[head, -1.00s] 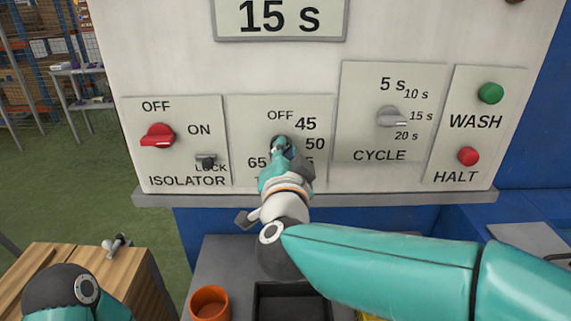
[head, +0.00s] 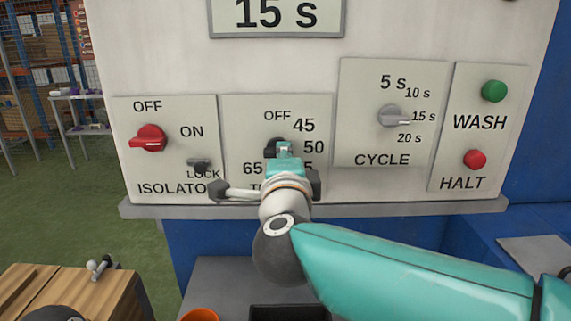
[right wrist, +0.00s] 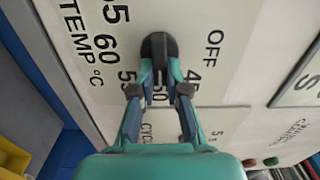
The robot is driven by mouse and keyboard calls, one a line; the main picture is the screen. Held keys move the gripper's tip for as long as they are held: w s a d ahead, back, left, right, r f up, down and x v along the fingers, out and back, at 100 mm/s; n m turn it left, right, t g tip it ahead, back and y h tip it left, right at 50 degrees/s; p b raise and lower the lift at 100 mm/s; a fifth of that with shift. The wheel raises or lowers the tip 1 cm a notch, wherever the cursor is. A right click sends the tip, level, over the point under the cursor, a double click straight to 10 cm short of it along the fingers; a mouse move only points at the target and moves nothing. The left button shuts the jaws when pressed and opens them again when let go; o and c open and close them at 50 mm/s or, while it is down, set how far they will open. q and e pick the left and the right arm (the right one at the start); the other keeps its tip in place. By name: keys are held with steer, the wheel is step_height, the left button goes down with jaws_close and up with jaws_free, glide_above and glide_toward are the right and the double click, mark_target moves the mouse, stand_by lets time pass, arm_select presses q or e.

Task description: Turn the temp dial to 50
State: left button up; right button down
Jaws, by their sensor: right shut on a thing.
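The temp dial (right wrist: 158,46) is a dark knob on a pale plate lettered OFF, 45, 50, 55, 60 and 65. In the right wrist view its bar runs down the picture toward the 50, with its end between my fingers. In the head view the temp dial (head: 271,147) is mostly hidden behind my gripper. My right gripper (right wrist: 159,76) is shut on the dial's bar, one finger on each side, and partly covers the 50. The right gripper also shows in the head view (head: 283,150). My left gripper is out of view.
The red isolator switch (head: 149,138) and small lock lever (head: 199,163) are left of the dial. The cycle knob (head: 393,116), green wash button (head: 494,91) and red halt button (head: 474,159) are to the right. A grey ledge (head: 415,207) runs below the panel.

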steer(key=shift+f, duration=0.3)
steer(key=c, duration=1.2)
jaws_free()
steer(key=shift+r, duration=0.15)
steer(key=shift+s, duration=0.1)
steer(key=s, duration=1.1)
steer(key=shift+s, duration=0.4)
